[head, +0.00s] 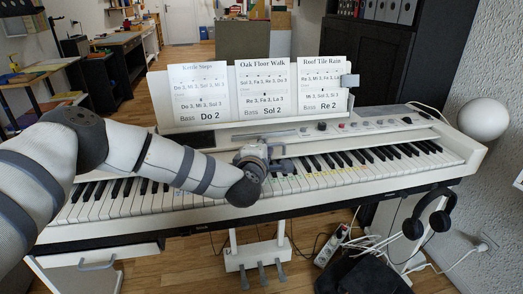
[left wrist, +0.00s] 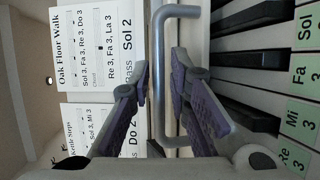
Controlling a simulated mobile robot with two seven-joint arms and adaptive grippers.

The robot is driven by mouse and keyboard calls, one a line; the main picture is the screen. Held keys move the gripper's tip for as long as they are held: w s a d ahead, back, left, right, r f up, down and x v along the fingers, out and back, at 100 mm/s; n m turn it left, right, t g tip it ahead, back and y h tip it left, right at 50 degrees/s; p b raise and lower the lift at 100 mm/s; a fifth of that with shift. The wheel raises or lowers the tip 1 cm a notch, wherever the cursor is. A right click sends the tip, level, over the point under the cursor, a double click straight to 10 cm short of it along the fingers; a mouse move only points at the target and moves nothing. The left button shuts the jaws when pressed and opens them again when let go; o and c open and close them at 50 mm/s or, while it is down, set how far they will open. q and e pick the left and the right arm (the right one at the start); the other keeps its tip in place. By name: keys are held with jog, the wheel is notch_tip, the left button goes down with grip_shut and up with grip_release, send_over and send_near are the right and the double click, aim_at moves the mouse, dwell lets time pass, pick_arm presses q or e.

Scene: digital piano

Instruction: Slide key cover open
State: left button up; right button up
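The white digital piano (head: 340,200) has its keys (head: 120,197) exposed across most of its width. The key cover handle (left wrist: 162,85) is a grey bracket bar, seen in the left wrist view beside the black and white keys. My left gripper (head: 270,155) is over the middle of the keyboard at the rear of the keys. In the left wrist view its purple fingers (left wrist: 160,72) stand either side of the handle bar, partly open, with small gaps visible. Most of the cover is hidden from the head view. My right gripper is out of view.
Three music sheets (head: 262,92) stand on the music rest behind the keys. Headphones (head: 428,215) hang at the front right. A white sphere (head: 484,119) is at the far right. Pedals (head: 263,272) and a power strip (head: 330,247) are below.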

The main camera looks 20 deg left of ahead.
pick_arm(q)
jog(key=v, duration=1.1)
jog(key=shift+s+d+r, duration=0.1)
jog(key=shift+s, duration=0.15)
